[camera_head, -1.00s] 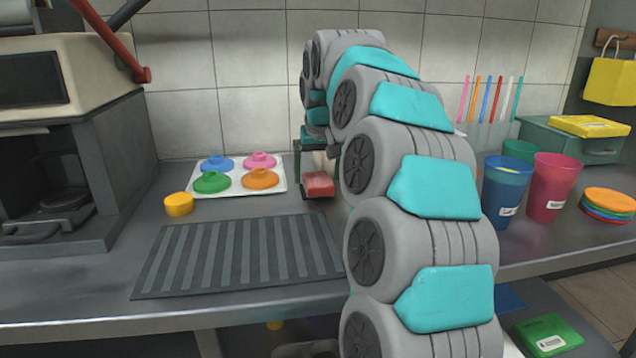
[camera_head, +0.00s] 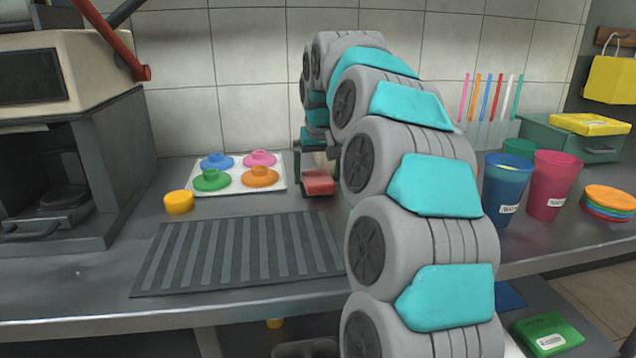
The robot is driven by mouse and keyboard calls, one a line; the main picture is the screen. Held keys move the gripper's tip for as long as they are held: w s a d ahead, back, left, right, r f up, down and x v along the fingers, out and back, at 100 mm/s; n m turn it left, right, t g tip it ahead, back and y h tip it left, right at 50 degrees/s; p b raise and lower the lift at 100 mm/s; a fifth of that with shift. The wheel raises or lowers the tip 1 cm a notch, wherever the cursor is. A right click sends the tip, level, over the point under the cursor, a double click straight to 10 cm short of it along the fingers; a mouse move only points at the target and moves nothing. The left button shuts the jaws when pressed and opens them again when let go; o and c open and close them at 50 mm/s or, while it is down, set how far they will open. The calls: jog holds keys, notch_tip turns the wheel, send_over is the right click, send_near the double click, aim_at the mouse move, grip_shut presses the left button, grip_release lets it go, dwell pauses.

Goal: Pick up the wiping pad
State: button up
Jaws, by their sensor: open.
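A small red block with a pale part above it, which looks like the wiping pad (camera_head: 318,184), rests on the steel counter right of the white tray. My gripper (camera_head: 315,171) points down over it from behind my arm. Its dark fingers are open and come down on either side of the pad's pale upper part. Whether they touch it cannot be told. My arm hides the area just right of the pad.
The white tray (camera_head: 236,191) holds several colored lids. A yellow round piece (camera_head: 179,202) and a ribbed dark mat (camera_head: 240,254) lie nearby. A blue cup (camera_head: 505,190) and a red cup (camera_head: 553,188) stand right. A dark machine (camera_head: 120,165) stands left.

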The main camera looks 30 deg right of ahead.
jog(key=c, duration=1.6)
